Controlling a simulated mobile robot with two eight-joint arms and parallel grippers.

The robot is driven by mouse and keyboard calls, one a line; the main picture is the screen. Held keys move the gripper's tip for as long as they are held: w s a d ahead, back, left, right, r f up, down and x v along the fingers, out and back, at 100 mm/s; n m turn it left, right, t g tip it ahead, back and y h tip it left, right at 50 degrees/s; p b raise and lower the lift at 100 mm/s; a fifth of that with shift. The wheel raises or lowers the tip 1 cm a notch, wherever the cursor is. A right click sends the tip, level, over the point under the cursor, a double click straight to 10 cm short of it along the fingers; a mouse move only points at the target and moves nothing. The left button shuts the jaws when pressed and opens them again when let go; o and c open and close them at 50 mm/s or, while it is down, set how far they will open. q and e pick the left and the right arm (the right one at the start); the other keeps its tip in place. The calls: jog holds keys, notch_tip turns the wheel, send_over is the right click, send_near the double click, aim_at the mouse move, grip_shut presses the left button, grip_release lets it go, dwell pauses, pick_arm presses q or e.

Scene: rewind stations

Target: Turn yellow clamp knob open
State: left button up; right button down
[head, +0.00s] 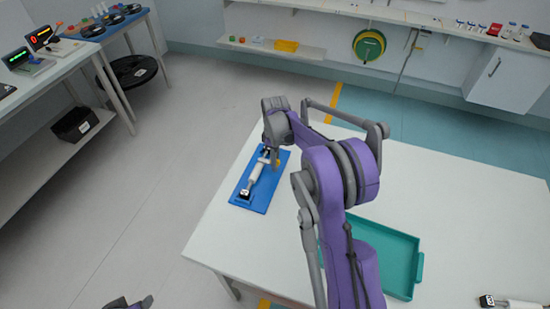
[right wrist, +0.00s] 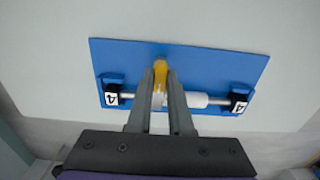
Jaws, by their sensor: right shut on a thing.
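In the right wrist view the board (right wrist: 215,60) has a black end block marked 4 at each end of the rod. The yellow clamp knob (right wrist: 160,68) stands at the middle of the rod, between the fingertips of my right gripper (right wrist: 161,80), which is shut on it. In the head view my right arm comes over the table, and the knob (head: 277,163) shows only as a small yellow patch. My left gripper (head: 130,304) shows only partly at the bottom edge.
A teal tray (head: 415,270) stands on the white table (head: 455,205) to the right of my arm. A small device (head: 505,302) lies at the lower right. A side bench with reels and displays stands at left. Floor between is clear.

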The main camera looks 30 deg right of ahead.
pick_arm(q)
jog(key=shift+f, duration=0.1)
pick_arm(e)
jog(key=m+b, duration=0.1)
jog(key=m, duration=0.2)
jog(key=shift+f+m, duration=0.1)
jog(key=shift+m, duration=0.2)
jog(key=m+b, duration=0.1)
jog(key=m, duration=0.3)
jog(key=shift+m+b, duration=0.3)
jog(key=shift+b, duration=0.05)
jog(key=m+b, duration=0.1)
jog(key=m, duration=0.4)
pick_arm(q)
jog(key=shift+s+f+b, duration=0.1)
jog(key=shift+s+f, duration=0.2)
jog(key=shift+f, duration=0.6)
jog(key=shift+s+f+b, duration=0.15)
jog(key=shift+s+f, duration=0.1)
jog(key=shift+f, duration=0.65)
jog(key=shift+s+f+b, duration=0.1)
jog(key=shift+s+f, duration=0.2)
jog(key=shift+f, duration=0.6)
pick_arm(e)
jog(key=shift+m, duration=2.3)
jog(key=c, duration=0.8)
grip_release()
